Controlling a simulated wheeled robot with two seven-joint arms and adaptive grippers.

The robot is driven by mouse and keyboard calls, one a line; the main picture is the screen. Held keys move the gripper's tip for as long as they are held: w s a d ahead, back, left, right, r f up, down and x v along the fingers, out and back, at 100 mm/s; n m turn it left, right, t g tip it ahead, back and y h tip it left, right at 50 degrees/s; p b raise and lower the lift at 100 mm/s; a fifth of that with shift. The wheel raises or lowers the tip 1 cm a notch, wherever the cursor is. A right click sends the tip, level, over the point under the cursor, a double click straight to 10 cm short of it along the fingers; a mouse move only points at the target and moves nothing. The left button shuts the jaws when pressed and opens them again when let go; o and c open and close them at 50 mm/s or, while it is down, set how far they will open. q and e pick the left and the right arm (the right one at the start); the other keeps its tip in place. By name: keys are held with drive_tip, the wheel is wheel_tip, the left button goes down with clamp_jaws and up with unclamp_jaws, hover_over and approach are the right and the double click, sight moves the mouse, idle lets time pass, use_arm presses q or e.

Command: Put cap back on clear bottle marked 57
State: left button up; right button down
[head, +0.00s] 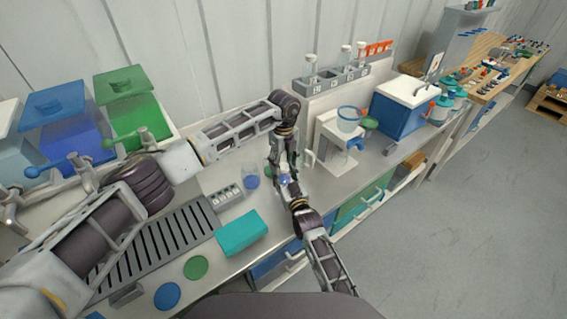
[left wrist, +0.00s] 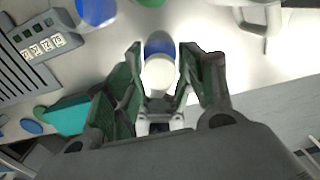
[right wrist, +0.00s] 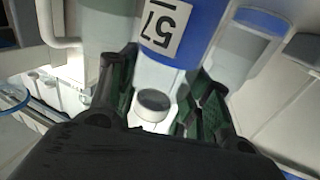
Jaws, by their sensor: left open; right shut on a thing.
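The clear bottle marked 57 (right wrist: 165,25) holds blue liquid and shows its label upside down in the right wrist view.
A beaker of blue liquid (head: 251,178) stands just left of the bottle, beside a numbered rack (head: 226,197). A teal box (head: 241,233) lies at the front. A white stand with a vessel (head: 340,140) is to the right. Several bottles stand on a raised shelf (head: 335,80) behind.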

use_arm(q)
drive_tip(key=shift+r, duration=2.05)
drive_tip(key=o, duration=0.6)
drive_tip(key=shift+c, duration=0.2)
drive_tip(key=shift+r, duration=0.1)
wheel_tip(320, 180, up, 12)
